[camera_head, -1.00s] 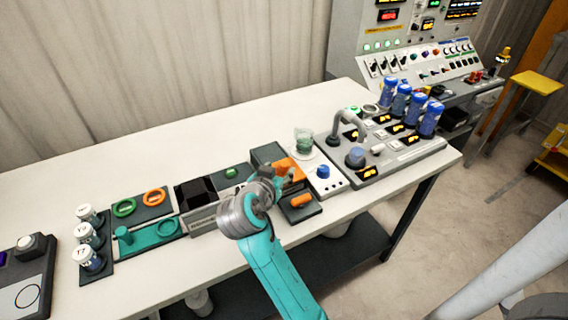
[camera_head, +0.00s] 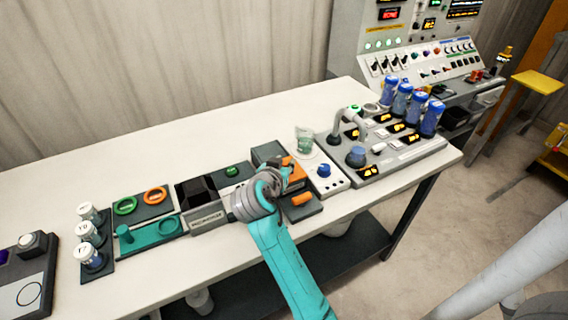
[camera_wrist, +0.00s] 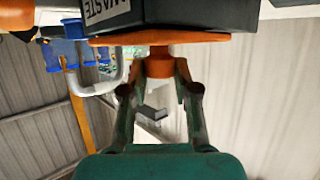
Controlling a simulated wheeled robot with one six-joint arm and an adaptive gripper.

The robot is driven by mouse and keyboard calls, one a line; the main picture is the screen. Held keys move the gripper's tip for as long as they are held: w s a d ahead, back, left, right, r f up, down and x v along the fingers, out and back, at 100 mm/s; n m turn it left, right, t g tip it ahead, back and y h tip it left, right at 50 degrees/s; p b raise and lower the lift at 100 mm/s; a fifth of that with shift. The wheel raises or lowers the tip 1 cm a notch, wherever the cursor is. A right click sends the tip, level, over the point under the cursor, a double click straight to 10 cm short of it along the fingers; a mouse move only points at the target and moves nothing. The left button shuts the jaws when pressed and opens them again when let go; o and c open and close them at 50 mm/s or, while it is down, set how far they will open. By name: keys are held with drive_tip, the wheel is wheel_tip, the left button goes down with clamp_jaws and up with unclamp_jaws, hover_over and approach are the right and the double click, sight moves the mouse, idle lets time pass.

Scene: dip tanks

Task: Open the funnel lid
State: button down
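The funnel lid appears to be the orange lid (camera_wrist: 205,38) on a dark box marked "WASTE" (camera_wrist: 195,14) in the wrist view. An orange knob (camera_wrist: 159,64) sticks out from it. The lid also shows in the head view (camera_head: 297,171), partly hidden behind my gripper (camera_head: 284,169). In the wrist view my gripper's fingers (camera_wrist: 160,82) flank the knob, one on each side, very close to it. I cannot tell whether they press on it. The lid looks seated against the box.
An orange handle (camera_head: 302,199) sits just in front of the box. A white unit with a blue knob (camera_head: 324,171) and a glass beaker (camera_head: 304,138) stand close by. A black bin (camera_head: 197,191) and green and orange rings lie left. The table's back is clear.

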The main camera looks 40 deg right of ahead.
drive_tip(key=shift+w+d, duration=0.2)
drive_tip(key=shift+w, duration=0.5)
drive_tip(key=shift+w+d, duration=0.2)
drive_tip(key=shift+w, duration=0.45)
drive_tip(key=shift+w+d, duration=0.2)
drive_tip(key=shift+w, duration=0.5)
drive_tip(key=c, duration=0.9)
unclamp_jaws()
drive_tip(key=shift+o, duration=0.2)
drive_tip(key=v, duration=1.2)
